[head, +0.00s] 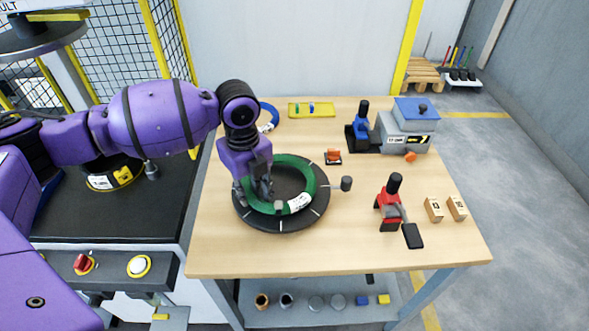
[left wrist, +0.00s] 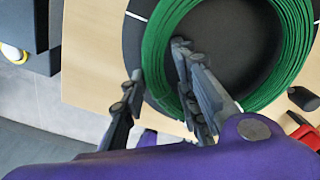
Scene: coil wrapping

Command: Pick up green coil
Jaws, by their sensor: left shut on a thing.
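The green coil (head: 312,180) is a ring of wound green cable with a white label. It lies on a round black turntable (head: 258,221) with white marks, on the wooden table. My left gripper (head: 257,190) reaches down onto the coil's left side. In the left wrist view the coil (left wrist: 282,88) fills the upper right, and one finger of my left gripper (left wrist: 158,85) is outside the ring, the other inside it. The fingers are shut on the coil's band. The coil appears to rest on the turntable. My right gripper is not in view.
A blue coil (head: 268,116) and a yellow tray (head: 311,110) are at the table's back. A grey-blue machine (head: 408,125) stands back right. A red hand tool (head: 389,208) and small boxes (head: 434,208) are at right. The table's front strip is clear.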

